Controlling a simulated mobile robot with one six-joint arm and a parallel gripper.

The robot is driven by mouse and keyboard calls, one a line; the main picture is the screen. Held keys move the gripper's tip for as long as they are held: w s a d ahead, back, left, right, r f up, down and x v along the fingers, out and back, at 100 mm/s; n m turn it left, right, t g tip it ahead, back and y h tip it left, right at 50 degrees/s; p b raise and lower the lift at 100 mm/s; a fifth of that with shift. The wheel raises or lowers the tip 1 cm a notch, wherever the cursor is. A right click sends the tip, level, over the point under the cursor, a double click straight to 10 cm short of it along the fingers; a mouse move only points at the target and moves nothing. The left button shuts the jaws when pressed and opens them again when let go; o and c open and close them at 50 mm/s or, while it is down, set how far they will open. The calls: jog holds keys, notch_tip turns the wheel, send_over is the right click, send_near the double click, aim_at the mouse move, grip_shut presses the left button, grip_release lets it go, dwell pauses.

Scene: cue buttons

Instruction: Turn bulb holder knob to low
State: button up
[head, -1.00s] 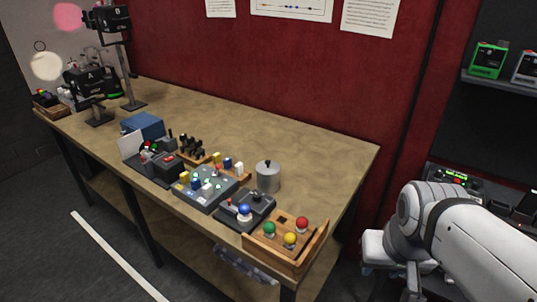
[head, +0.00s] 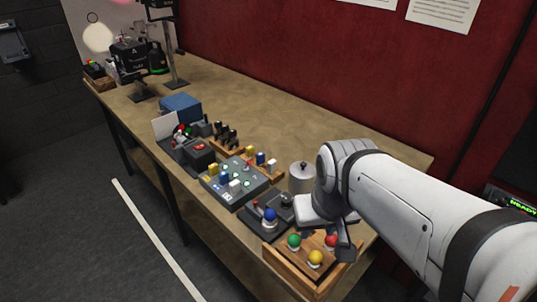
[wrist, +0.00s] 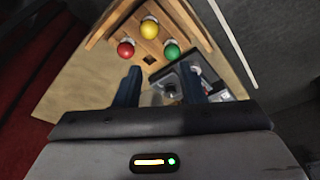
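The bulb holder (head: 257,228) is a dark box near the table's front edge. A blue bulb (head: 270,214) stands on it, with a dark round part, possibly its knob, behind to the right. Its knob setting is too small to read. In the wrist view the holder (wrist: 188,78) shows partly, beyond and between my fingers. My gripper (wrist: 162,76) is open and empty. In the head view it hangs over the right end of the table, above the wooden tray and right of the holder, and apart from the holder.
A wooden tray (head: 287,267) holds green, yellow and red bulbs beside the holder, under my gripper. A metal canister (head: 300,178) stands behind the holder. A grey button panel (head: 238,194) is to the left.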

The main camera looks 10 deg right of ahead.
jog(key=shift+s+d+r, duration=0.1)
jog(key=shift+s+d, duration=0.1)
jog(key=shift+o, duration=1.3)
jog(key=w+a+n+g+p, duration=0.1)
jog(key=w+n+p, duration=0.1)
jog(key=w, duration=0.7)
jog(key=shift+w+a+r+n, duration=0.2)
jog(key=shift+a+r+n, duration=0.15)
jog(key=shift+n, duration=0.45)
jog(key=n+g+p, duration=0.2)
jog(key=n+p, duration=0.1)
jog(key=n, duration=0.2)
send_near(286, 199)
jog(key=shift+s+d, duration=0.1)
jog(key=shift+s, duration=0.25)
jog(key=shift+w+f, duration=0.25)
jog(key=shift+f, duration=0.4)
notch_tip(286, 199, down, 7)
jog(key=shift+f+p, duration=0.1)
jog(key=shift+p, duration=0.35)
